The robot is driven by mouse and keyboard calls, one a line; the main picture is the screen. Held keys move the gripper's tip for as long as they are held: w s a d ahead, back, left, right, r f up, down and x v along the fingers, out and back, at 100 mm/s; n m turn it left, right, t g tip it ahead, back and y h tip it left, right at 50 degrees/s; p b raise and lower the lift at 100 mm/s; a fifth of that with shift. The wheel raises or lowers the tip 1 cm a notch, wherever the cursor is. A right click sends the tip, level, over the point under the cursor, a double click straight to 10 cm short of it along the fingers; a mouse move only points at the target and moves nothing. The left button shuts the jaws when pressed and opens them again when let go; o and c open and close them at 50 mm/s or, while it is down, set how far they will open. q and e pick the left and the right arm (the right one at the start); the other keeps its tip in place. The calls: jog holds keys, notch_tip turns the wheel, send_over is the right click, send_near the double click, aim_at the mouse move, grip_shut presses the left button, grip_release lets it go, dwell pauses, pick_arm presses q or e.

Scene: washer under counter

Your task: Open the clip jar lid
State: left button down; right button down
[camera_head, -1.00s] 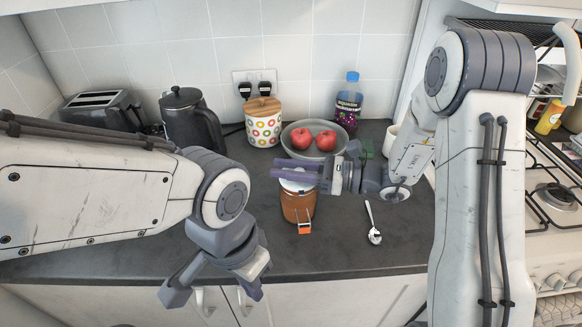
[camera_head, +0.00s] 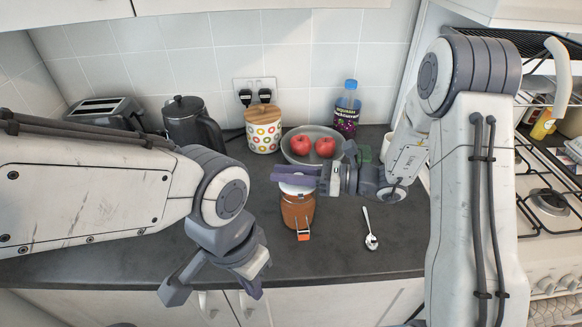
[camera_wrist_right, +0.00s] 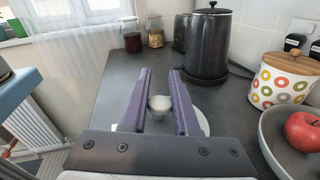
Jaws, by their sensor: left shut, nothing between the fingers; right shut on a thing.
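The clip jar (camera_head: 297,212) is a glass jar with orange-brown contents, upright on the dark counter near its front middle. Its orange clip (camera_head: 303,235) hangs at the jar's front near the base. The white lid (camera_head: 297,189) lies on top of the jar. My right gripper (camera_head: 280,173) reaches in from the right over the lid. In the right wrist view its purple fingers (camera_wrist_right: 159,105) are on either side of the lid's pale knob (camera_wrist_right: 160,103), shut on it. My left gripper (camera_head: 213,290) is shut and empty, low in front of the counter edge.
A grey bowl with two red apples (camera_head: 325,147) stands behind the jar, with a patterned canister (camera_head: 264,134), a black kettle (camera_head: 193,125) and a bottle (camera_head: 346,110) along the back. A spoon (camera_head: 370,230) lies right of the jar. The counter left of the jar is clear.

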jog(key=r+m+p, duration=0.1)
jog(key=p, duration=0.1)
jog(key=w+m+p, duration=0.1)
jog(key=p, duration=0.1)
jog(key=shift+w+r+m+g+h, duration=0.15)
jog(key=shift+r+m+g+h, duration=0.15)
jog(key=shift+r+g+h, duration=0.1)
jog(key=shift+w+f+m+p, duration=0.1)
jog(key=shift+w+m+p, duration=0.4)
jog(key=shift+m+p, duration=0.8)
jog(key=shift+n+p, duration=0.3)
